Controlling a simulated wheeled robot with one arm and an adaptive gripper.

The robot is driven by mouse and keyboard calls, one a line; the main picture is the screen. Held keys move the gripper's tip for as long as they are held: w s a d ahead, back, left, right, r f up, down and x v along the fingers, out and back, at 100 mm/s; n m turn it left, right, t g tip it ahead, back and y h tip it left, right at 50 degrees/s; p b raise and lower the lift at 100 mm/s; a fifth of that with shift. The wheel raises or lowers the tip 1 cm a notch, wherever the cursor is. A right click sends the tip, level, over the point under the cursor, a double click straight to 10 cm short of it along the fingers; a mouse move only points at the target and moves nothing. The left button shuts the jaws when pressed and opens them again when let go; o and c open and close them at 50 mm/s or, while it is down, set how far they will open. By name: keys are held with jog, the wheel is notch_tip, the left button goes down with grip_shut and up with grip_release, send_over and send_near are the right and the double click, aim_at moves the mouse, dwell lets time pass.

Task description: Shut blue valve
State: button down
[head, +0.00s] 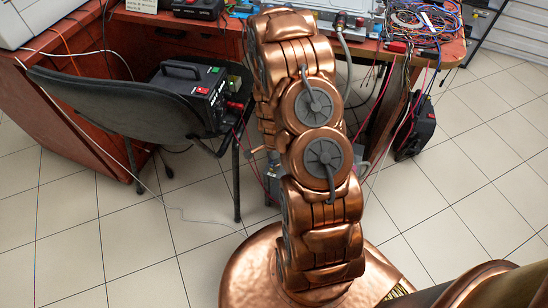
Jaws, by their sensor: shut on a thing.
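No blue valve shows in the head view; my copper-coloured arm covers the middle of the picture and may hide it. My gripper does not show either; the arm reaches up to the desk at the back and its far end is out of sight. A grey hose (347,62) hangs from a dark reddish fitting (340,20) at a pale unit on the desk, just right of my arm.
A reddish wooden desk (75,97) runs along the back and left. Tangled wires (432,22) lie at right. Tiled floor (470,190) at right is clear.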

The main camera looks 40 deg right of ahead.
jog(key=shift+m+p, duration=0.4)
jog(key=shift+m, duration=0.1)
jog(key=c, duration=0.9)
grip_release()
notch_tip(320, 180, up, 12)
jog(key=shift+r, duration=0.1)
dwell(0.3)
dwell(0.4)
